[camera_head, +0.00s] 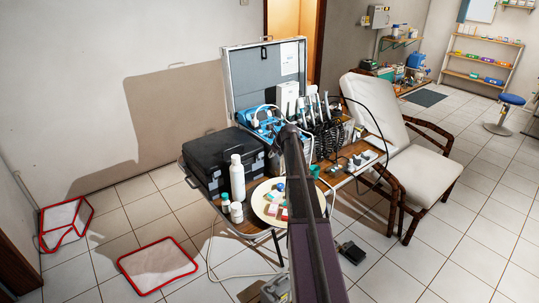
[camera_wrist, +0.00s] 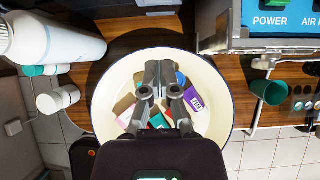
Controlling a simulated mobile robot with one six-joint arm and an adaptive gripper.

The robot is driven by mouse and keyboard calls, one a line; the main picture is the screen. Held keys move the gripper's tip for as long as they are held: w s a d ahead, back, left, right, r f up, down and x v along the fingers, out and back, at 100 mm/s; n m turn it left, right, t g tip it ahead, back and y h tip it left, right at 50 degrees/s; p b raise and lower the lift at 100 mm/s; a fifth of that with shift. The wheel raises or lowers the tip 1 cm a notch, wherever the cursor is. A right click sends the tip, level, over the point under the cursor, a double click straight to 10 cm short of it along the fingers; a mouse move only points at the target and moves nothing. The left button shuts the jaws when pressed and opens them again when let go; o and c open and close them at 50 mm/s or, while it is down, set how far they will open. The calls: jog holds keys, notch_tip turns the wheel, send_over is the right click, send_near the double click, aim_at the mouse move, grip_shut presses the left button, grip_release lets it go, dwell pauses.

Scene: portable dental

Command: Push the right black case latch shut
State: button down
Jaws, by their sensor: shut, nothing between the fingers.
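The black case (camera_head: 212,160) lies closed on the left of the wooden table in the head view, with a handle on its left side. Its front has light grey fittings, but I cannot make out which is the right latch or whether it is shut. My gripper (camera_wrist: 157,80) is shut and empty in the wrist view, over a round cream tray (camera_wrist: 104,92) with small coloured packets. In the head view my arm crosses the tray and I cannot make out the fingers. No latch can be made out in the wrist view.
A white bottle (camera_head: 237,178) and small jars (camera_head: 236,212) stand between case and tray. The bottle (camera_wrist: 55,40) is also close in the wrist view. An open grey dental case (camera_head: 255,75) stands behind. A green cup (camera_wrist: 268,92) is at right.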

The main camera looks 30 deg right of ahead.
notch_tip(320, 180, up, 8)
jog(key=s+p, duration=0.2)
jog(key=p, duration=0.4)
jog(key=shift+f+p, duration=0.25)
jog(key=shift+p, duration=0.1)
jog(key=shift+d, duration=0.1)
jog(key=s+a+f+n+g, duration=0.1)
jog(key=s+a+n, duration=0.3)
jog(key=a+n, duration=0.3)
jog(key=s+a+f+n+g, duration=0.15)
jog(key=s+a+n, duration=0.25)
jog(key=a, duration=0.5)
jog(key=s+a+n+g, duration=0.1)
jog(key=s+a+n, duration=0.45)
jog(key=a, duration=0.35)
jog(key=s+a+n+g, duration=0.3)
jog(key=s+a+n, duration=1.1)
jog(key=s+n, duration=0.3)
jog(key=shift+s+f+n+h, duration=0.35)
jog(key=shift+f+n+h, duration=0.05)
jog(key=shift+n, duration=0.15)
jog(key=shift+a+g, duration=0.1)
jog(key=shift+g, duration=0.15)
